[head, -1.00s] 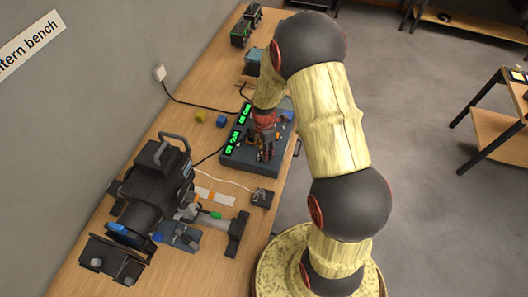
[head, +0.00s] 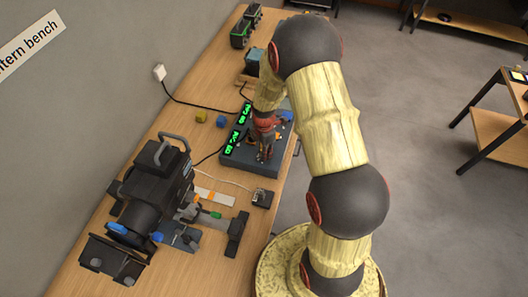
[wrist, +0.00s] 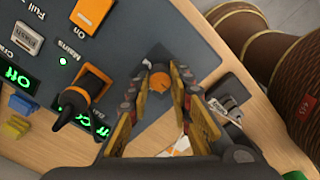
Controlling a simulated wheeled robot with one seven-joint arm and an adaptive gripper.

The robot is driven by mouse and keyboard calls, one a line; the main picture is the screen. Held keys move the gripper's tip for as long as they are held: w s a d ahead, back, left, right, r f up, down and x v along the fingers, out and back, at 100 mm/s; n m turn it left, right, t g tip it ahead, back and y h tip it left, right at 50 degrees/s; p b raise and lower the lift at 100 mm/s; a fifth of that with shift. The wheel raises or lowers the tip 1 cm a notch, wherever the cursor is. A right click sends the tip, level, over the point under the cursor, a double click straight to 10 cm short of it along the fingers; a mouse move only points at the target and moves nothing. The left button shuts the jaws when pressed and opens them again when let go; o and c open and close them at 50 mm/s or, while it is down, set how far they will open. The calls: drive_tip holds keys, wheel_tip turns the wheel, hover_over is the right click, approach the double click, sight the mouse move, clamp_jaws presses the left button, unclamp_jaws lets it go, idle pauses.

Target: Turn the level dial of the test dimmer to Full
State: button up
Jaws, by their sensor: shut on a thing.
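The test dimmer is a grey-blue control box (head: 235,160) on the bench, with green readouts (head: 233,141) on its left side. In the wrist view its panel (wrist: 135,30) shows a small round dial with an orange top (wrist: 161,83). My gripper (wrist: 160,74) is shut on this dial, a finger on either side. Its pointer and scale are hidden. A larger black and orange knob (wrist: 85,92) stands left of the fingers and partly covers a green readout. In the head view my gripper (head: 264,153) is over the box and the dial is hidden.
An orange switch (wrist: 91,12) and a grey Flash button (wrist: 28,38) sit on the panel. A black lantern (head: 150,195) stands at the near end of the bench. Yellow (head: 201,117) and blue (head: 220,121) blocks lie left of the box. Cables cross the bench.

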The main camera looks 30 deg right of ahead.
clamp_jaws()
